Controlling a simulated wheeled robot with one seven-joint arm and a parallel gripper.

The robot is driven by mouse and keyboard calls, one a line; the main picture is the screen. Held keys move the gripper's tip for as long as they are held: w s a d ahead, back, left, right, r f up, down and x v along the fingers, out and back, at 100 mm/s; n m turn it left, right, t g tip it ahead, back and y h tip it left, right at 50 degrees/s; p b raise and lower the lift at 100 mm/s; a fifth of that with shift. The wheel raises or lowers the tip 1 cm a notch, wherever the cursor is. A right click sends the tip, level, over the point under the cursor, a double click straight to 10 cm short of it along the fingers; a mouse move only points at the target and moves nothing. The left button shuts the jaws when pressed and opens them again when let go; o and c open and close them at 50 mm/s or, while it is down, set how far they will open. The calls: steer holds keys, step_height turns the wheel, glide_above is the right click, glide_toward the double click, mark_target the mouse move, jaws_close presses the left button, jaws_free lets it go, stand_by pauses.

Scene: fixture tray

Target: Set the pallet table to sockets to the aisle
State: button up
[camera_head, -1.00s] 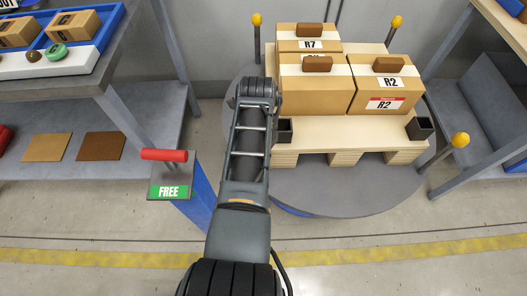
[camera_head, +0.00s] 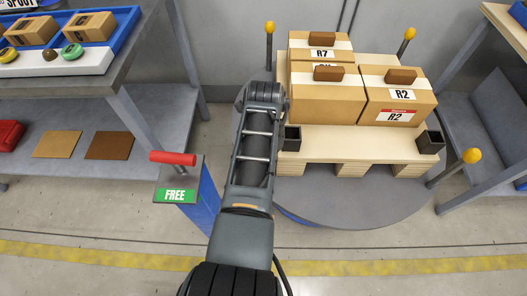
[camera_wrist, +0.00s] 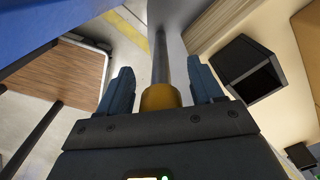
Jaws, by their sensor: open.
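The pallet table is a grey round turntable (camera_head: 350,205) with yellow-knobbed posts around its rim, such as the right front one (camera_head: 471,156). A wooden pallet (camera_head: 345,143) sits on it. Two black sockets, left (camera_head: 291,137) and right (camera_head: 431,141), stand at the pallet's near edge, facing the yellow floor stripe. My gripper (camera_wrist: 159,66) is open, its fingers on either side of a post with a yellow knob (camera_wrist: 160,97); contact cannot be told. One socket (camera_wrist: 245,68) shows right of it. In the head view my arm hides the gripper and this post.
A red-handled lever (camera_head: 173,158) with a green FREE sign (camera_head: 175,195) stands left of my arm. Several cartons (camera_head: 400,95) lie on the pallet. A workbench (camera_head: 110,85) is at left, a grey rack (camera_head: 480,120) at right. The floor in front is clear.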

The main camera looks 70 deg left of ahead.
step_height(320, 180, up, 8)
steer(key=shift+f+p, duration=0.15)
steer(key=shift+p, duration=0.35)
stand_by(0.4)
